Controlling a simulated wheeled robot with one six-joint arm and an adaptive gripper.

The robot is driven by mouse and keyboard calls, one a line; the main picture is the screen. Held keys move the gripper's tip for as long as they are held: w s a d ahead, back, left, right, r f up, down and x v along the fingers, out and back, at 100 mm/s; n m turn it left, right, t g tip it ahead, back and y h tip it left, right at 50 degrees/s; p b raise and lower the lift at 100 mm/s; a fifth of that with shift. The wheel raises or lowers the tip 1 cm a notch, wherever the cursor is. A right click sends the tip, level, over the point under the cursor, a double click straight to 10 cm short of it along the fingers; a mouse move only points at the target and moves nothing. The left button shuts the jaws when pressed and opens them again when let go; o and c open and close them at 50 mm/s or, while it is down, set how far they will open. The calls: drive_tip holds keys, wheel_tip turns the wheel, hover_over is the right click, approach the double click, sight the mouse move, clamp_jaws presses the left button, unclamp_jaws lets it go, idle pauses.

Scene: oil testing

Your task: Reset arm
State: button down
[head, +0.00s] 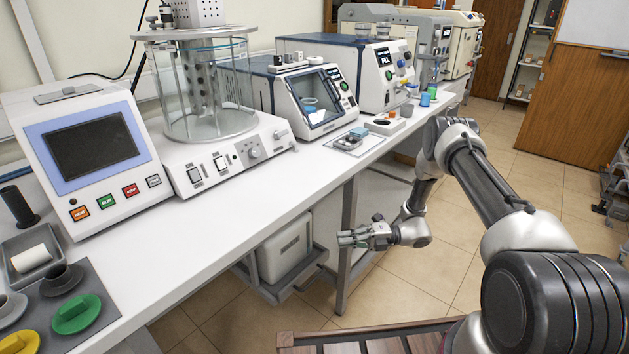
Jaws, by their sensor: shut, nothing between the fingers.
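My arm reaches in from the right side of the head view and bends down in front of the bench. My gripper (352,238) is at the arm's end, below the level of the bench top and in front of its edge. It points to the left. Its fingers are shut with nothing seen between them. It is apart from the bench and touches nothing that I can see.
A white bench (130,268) runs along the left, with a screen device (95,145), a glass bath (205,95) and other machines. Green (76,312) and yellow (20,343) lids lie at the near left. A white box (286,250) sits under the bench. Tiled floor (455,250) is open.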

drive_tip(key=s+d+f+n+g+h, duration=0.2)
drive_tip(key=s+f+n+g, duration=0.15)
drive_tip(key=s+n, duration=0.45)
drive_tip(key=s+d+r+n+g+h, duration=0.3)
drive_tip(key=s+d+r+n+h, duration=0.15)
drive_tip(key=n, duration=0.35)
drive_tip(key=s+d+r+n+t+h, duration=0.1)
drive_tip(key=s+d+r+n+h, duration=0.15)
drive_tip(key=d+r+n, duration=0.4)
drive_tip(key=s+d+r+n+h, duration=0.1)
drive_tip(key=s+r+n+h, duration=0.2)
drive_tip(key=r, duration=0.6)
drive_tip(key=s+d+r+n+t+h, duration=0.1)
drive_tip(key=d+r+n+h, duration=0.2)
drive_tip(key=r+n, duration=0.4)
drive_tip(key=s+d+r+n+t+h, duration=0.1)
drive_tip(key=s+r+t, duration=0.3)
drive_tip(key=r, duration=0.5)
drive_tip(key=s+d+r+n+t+h, duration=0.2)
drive_tip(key=s+r+t, duration=0.3)
drive_tip(key=r, duration=0.5)
drive_tip(key=shift+s+d, duration=0.15)
drive_tip(key=shift+s, duration=0.75)
